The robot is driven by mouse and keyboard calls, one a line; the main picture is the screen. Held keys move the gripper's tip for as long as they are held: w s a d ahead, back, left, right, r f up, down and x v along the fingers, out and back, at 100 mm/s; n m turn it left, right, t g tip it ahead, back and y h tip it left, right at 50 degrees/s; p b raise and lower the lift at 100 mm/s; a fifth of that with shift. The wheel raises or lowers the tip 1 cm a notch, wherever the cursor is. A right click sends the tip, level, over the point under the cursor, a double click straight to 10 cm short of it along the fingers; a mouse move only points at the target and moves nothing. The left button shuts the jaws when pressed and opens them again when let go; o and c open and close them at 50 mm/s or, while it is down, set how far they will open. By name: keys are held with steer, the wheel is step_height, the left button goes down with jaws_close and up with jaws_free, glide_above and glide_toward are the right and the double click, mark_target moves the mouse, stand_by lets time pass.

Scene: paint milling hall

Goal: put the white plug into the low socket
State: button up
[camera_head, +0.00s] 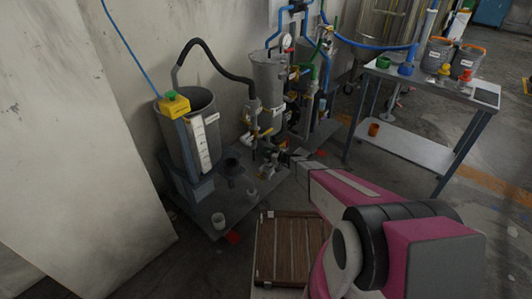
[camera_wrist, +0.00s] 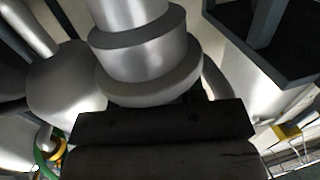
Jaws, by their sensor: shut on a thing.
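My gripper (camera_head: 286,156) is at the end of my pink arm, low in front of the pipework and small in the head view. In the head view the held piece is too small to make out. I cannot tell for sure which fitting is the low socket; a dark round fitting (camera_head: 232,165) stands on the grey base plate (camera_head: 205,211), left of my gripper.
A pale cup-like piece (camera_head: 218,221) stands near the plate's front edge. A grey open tank (camera_head: 203,125) with a yellow-green button box (camera_head: 174,104) stands behind. Valves and pipes crowd around my gripper. A wooden pallet (camera_head: 284,250) lies in front; a metal table (camera_head: 425,85) stands right.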

steer(key=shift+f, duration=2.6)
steer(key=o, duration=1.1)
steer(key=v, duration=1.1)
steer(key=shift+a, duration=0.1)
